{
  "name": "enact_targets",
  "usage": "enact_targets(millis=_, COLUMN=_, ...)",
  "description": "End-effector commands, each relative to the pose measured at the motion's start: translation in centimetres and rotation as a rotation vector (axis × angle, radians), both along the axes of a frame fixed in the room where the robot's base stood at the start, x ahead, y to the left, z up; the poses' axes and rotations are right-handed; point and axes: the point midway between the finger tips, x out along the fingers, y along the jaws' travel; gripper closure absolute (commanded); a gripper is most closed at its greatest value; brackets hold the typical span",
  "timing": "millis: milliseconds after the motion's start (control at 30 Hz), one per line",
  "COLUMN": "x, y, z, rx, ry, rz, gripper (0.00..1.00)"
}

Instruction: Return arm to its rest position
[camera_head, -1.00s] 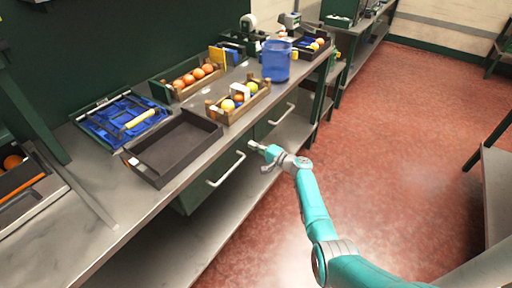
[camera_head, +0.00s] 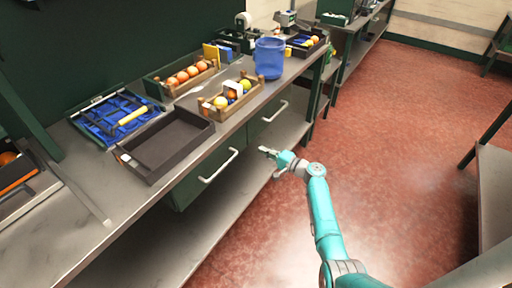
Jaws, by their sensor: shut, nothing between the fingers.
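My gripper (camera_head: 268,152) is at the end of my teal arm, in the middle of the view. It is shut and empty, in front of the workbench and its drawers, apart from them. A wooden crate (camera_head: 222,114) with yellow and orange fruit and a white item stands near the bench's front edge. Another wooden crate (camera_head: 160,92) with several oranges stands behind it. An empty dark tray (camera_head: 150,176) lies on the bench to the left.
The workbench (camera_head: 90,232) runs along the left. A blue bin (camera_head: 269,58) stands near its far end. A blue tool case (camera_head: 92,128) lies at the left. Drawer handles (camera_head: 222,166) stick out below the bench top. The red floor (camera_head: 410,130) to the right is open.

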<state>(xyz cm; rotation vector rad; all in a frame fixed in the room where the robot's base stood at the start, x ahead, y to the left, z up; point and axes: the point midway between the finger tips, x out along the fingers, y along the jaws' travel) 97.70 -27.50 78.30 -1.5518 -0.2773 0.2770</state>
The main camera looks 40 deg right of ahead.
Motion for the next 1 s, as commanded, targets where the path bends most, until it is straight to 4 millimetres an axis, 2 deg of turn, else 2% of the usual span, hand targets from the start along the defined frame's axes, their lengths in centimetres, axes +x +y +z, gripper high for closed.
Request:
enact_targets(millis=100, x=-2.1, y=-0.8, z=-0.1, rx=0.001, ry=0.0, rz=-0.003, gripper=1.0)
enact_targets(millis=300, x=-4.3, y=-1.6, z=-0.1, rx=0.001, ry=0.0, rz=0.0, gripper=1.0)
enact_targets(millis=667, x=-5.0, y=-1.7, z=-0.2, rx=0.001, ry=0.003, rz=0.001, gripper=1.0)
enact_targets(millis=767, x=-5.4, y=-0.6, z=-1.3, rx=-0.009, ry=0.021, rz=-0.003, gripper=1.0)
enact_targets(millis=833, x=-6.0, y=0.9, z=-2.9, rx=-0.027, ry=0.051, rz=-0.01, gripper=1.0)
enact_targets(millis=1000, x=-9.3, y=6.5, z=-8.6, rx=-0.118, ry=0.156, rz=-0.038, gripper=1.0)
